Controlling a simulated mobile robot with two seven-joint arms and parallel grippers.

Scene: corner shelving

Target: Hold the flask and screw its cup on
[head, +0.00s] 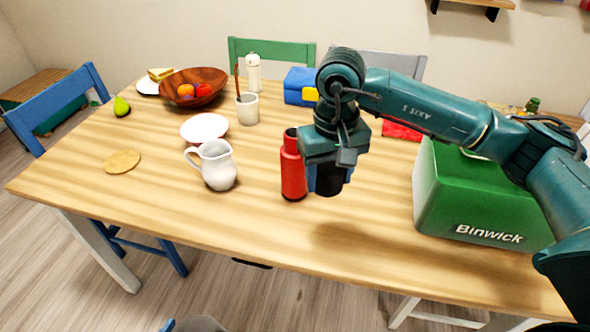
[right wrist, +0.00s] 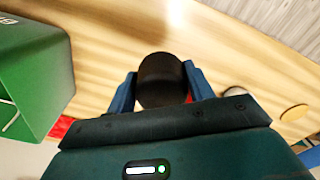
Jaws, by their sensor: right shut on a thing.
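The red flask (head: 293,170) stands upright on the table in the head view, with a dark open-looking top. My right gripper (head: 327,180) is just to the right of the flask, pointing down, and partly overlaps its edge in the picture. Its blue fingers are shut on a black cup (head: 332,178). In the right wrist view the cup (right wrist: 161,80) sits between the two blue fingers (right wrist: 160,85). The cup is beside the flask, not on it; I cannot tell its exact height above the table. My left gripper is not in view.
A green Binwick box (head: 470,205) stands at the right. A white pitcher (head: 215,165) is left of the flask, with a white bowl (head: 204,127) behind it. A white mug (head: 247,109) and blue box (head: 299,86) stand farther back. The table's front strip is clear.

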